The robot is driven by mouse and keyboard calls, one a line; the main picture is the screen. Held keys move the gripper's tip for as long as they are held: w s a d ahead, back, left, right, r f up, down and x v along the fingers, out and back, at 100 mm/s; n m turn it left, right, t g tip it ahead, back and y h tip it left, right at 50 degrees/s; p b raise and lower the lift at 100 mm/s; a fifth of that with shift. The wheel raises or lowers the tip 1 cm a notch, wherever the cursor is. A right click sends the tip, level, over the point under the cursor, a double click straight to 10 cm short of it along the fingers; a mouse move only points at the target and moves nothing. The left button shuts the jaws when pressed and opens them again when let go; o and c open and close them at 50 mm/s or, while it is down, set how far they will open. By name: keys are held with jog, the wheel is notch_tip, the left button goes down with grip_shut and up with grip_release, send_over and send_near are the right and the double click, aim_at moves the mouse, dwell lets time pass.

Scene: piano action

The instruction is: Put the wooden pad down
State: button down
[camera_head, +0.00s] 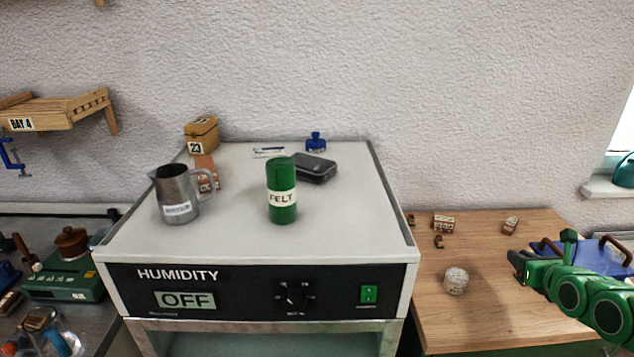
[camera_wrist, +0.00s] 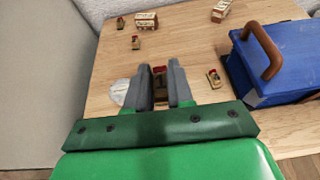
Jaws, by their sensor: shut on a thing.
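My gripper (camera_wrist: 161,88) is shut on a small wooden pad (camera_wrist: 160,84) with a reddish top, seen between the grey fingertips in the wrist view. The fingers hide part of the pad's sides. In the head view my gripper (camera_head: 517,264) reaches in from the right over the wooden table (camera_head: 470,325). The held pad is too small to make out there. The pad appears over bare wood in the wrist view; I cannot tell whether it touches the table.
A pale round jar (camera_head: 456,281) stands left of my gripper. A blue box (camera_wrist: 280,60) with a brown handle is at right. Small wooden pieces (camera_wrist: 213,78) (camera_wrist: 135,42) and blocks (camera_wrist: 146,20) lie around. The humidity cabinet (camera_head: 340,225) borders the table's left.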

jog(key=w+a+r+n+y, duration=0.3)
jog(key=w+r, duration=1)
jog(key=w, duration=0.1)
jog(key=w+a+r+n+g+y, duration=0.1)
jog(key=w+a+r+n+y, duration=0.2)
jog(key=a, duration=0.5)
jog(key=w+a+r+n+g+y, duration=0.15)
jog(key=w+a+r, duration=0.3)
jog(key=a, duration=0.45)
notch_tip(320, 180, up, 4)
jog(key=f+n+g+y, duration=0.1)
jog(key=n+g+y, duration=0.5)
jog(key=n+g, duration=0.5)
send_over(252, 194)
jog(key=shift+s+f, duration=0.1)
jog(key=shift+f, duration=4.5)
